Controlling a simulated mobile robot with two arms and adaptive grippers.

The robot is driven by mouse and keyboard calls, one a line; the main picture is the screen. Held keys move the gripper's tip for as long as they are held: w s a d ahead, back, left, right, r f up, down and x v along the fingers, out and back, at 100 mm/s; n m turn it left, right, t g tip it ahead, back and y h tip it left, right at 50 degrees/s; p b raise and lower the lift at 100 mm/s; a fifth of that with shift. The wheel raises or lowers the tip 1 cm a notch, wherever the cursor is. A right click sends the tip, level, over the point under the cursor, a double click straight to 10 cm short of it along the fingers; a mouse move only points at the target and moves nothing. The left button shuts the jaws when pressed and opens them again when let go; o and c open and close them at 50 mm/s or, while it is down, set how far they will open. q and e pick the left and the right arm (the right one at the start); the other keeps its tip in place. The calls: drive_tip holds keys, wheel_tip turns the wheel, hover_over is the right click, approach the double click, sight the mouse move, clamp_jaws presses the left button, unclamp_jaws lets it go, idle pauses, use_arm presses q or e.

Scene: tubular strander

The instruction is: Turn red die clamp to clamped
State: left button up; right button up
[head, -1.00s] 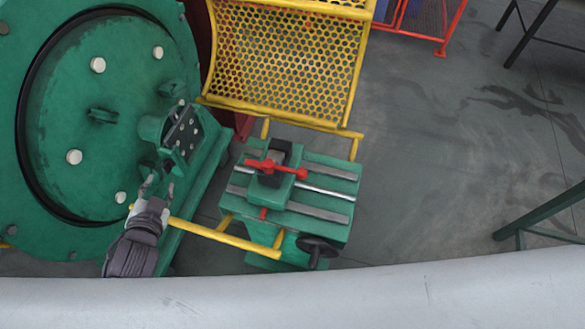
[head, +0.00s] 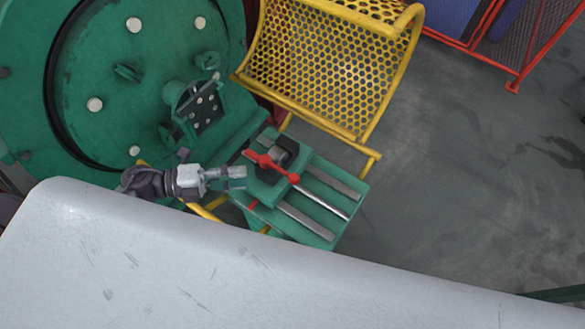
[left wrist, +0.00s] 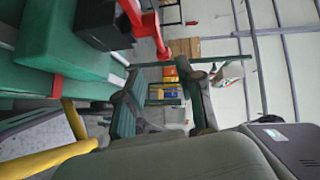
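The red die clamp (head: 270,165) is a red bar handle with rounded ends, set across a dark block on a green slide table (head: 318,227). In the head view it lies slantwise, from upper left to lower right. My left gripper (head: 240,178) is just left of the clamp, pointing right at it, with no contact visible. In the left wrist view my left gripper (left wrist: 165,85) has its two fingers apart with nothing between them. The red clamp handle (left wrist: 148,28) shows there at the top, beyond the left finger. My right gripper is not in view.
A yellow perforated guard (head: 325,65) stands behind the slide table. A large green disc machine (head: 110,75) is at the left. A yellow rail (head: 205,208) runs below my left wrist. Open grey floor (head: 455,180) lies to the right.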

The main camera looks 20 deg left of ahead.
sight(286, 172)
use_arm(q)
drive_tip(key=p+x, duration=0.1)
drive_tip(key=x, duration=0.9)
drive_tip(key=shift+w+d+r+p, duration=0.15)
drive_tip(key=shift+p, duration=0.15)
drive_tip(key=shift+w+d, duration=0.3)
drive_tip(key=shift+d, duration=0.35)
drive_tip(key=shift+c, duration=1.6)
clamp_jaws()
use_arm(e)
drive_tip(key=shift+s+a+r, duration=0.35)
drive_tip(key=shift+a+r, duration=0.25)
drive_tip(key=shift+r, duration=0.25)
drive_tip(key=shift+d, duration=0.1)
